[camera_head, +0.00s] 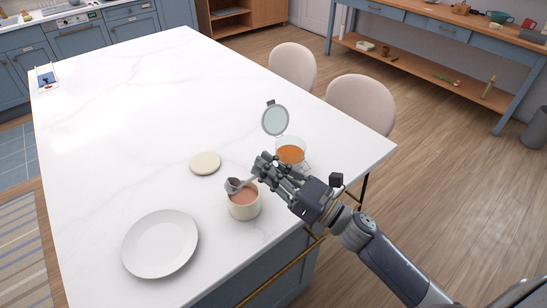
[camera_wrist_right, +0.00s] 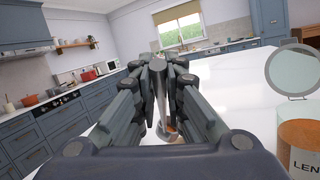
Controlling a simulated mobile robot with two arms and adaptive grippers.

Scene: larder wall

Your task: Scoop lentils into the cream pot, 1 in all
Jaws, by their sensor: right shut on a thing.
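The cream pot (camera_head: 244,208) stands near the right edge of the white counter. Its inside shows pinkish brown; I cannot tell whether that is lentils. My right gripper (camera_head: 262,170) is shut on the scoop (camera_head: 233,186), whose grey bowl is over the pot's left rim. The scoop's metal handle (camera_wrist_right: 164,88) shows between the fingers in the right wrist view. The glass lentil jar (camera_head: 290,152) stands behind my gripper with orange lentils inside. Its round lid is swung open. The jar's label reads "LEN" in the right wrist view (camera_wrist_right: 301,146). My left gripper is out of view.
A cream round lid (camera_head: 205,163) lies on the counter behind the pot. A white plate (camera_head: 160,244) lies at the front left. Two beige chairs (camera_head: 292,66) stand along the right side. Much of the white counter (camera_head: 150,95) is clear.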

